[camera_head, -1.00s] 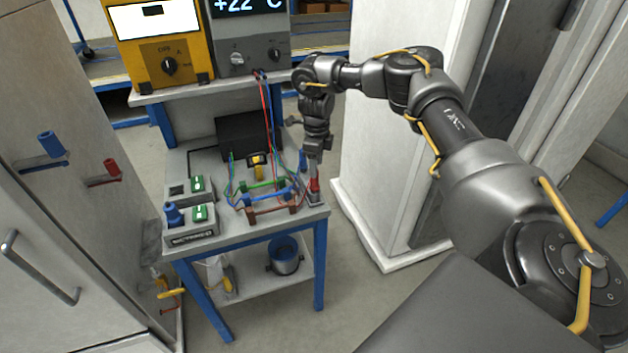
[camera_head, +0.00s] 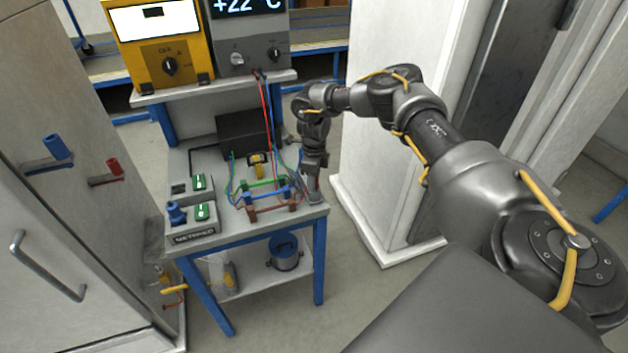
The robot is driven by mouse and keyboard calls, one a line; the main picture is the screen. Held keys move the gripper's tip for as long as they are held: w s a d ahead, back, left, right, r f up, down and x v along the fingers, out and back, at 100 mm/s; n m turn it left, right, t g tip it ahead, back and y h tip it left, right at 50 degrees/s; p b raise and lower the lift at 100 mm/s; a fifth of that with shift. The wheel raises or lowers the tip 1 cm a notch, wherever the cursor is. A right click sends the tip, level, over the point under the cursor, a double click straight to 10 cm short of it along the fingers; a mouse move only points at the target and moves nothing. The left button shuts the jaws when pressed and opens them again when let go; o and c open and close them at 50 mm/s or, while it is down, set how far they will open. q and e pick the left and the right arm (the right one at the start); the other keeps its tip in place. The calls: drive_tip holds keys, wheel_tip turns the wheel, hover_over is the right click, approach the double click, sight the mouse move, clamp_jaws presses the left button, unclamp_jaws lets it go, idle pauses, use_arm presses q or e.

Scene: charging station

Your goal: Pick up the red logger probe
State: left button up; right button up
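My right gripper (camera_head: 313,186) points down at the right front corner of the workbench top (camera_head: 292,222). A small red piece, which looks like the red logger probe (camera_head: 318,180), shows beside its fingers. The fingers hide most of the probe. I cannot tell whether they are closed on it or only around it. Red and blue leads (camera_head: 265,105) hang from the grey meter down to the bench. My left gripper is not in view.
Left of the gripper stand a brown rack (camera_head: 270,210), a blue rack and a green rack. A black box (camera_head: 243,135) sits behind them. A blue-knobbed unit (camera_head: 194,226) stands front left. A white cabinet (camera_head: 375,180) rises close on the right.

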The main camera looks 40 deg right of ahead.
clamp_jaws()
drive_tip(key=shift+r, duration=0.1)
